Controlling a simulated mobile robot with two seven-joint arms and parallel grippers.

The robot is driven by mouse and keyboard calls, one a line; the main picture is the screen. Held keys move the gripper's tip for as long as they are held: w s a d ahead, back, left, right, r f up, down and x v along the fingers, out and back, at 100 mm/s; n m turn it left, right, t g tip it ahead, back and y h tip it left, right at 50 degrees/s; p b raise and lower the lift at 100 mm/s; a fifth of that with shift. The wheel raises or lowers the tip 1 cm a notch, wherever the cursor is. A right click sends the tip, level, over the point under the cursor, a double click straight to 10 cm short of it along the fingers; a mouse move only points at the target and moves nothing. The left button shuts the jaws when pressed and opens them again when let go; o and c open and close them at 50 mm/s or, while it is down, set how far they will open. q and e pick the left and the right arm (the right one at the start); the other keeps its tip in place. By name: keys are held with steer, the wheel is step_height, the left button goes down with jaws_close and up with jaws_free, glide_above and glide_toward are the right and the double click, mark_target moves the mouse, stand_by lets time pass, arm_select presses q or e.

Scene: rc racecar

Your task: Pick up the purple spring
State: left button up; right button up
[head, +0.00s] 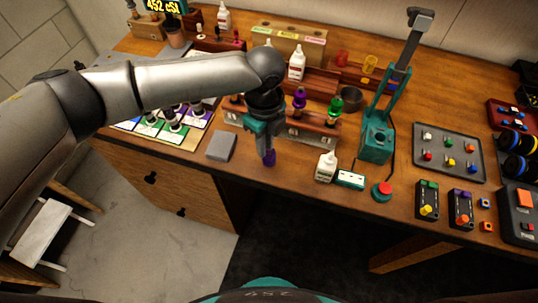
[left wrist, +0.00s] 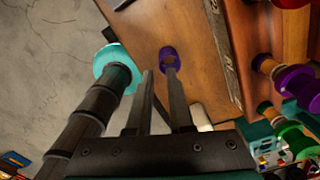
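A small purple spring (head: 269,158) shows just below my left gripper (head: 267,140) at the table's front edge. In the left wrist view the purple spring (left wrist: 167,53) looks like a ring at the tip of the right-hand finger. I cannot tell whether it is around that finger or just beyond it. My left gripper (left wrist: 160,72) points down with its two fingers apart, and nothing shows between them. Another purple piece (head: 300,97) and a green piece (head: 336,104) stand upright on the wooden rack (head: 313,123). My right gripper is not in view.
A grey flat block (head: 221,146) lies left of my gripper. The table's front edge is close to my gripper.

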arm_select(q)
step_height(320, 180, down, 5)
steer(key=shift+f, duration=0.1)
stand_by(0.3)
jaws_close()
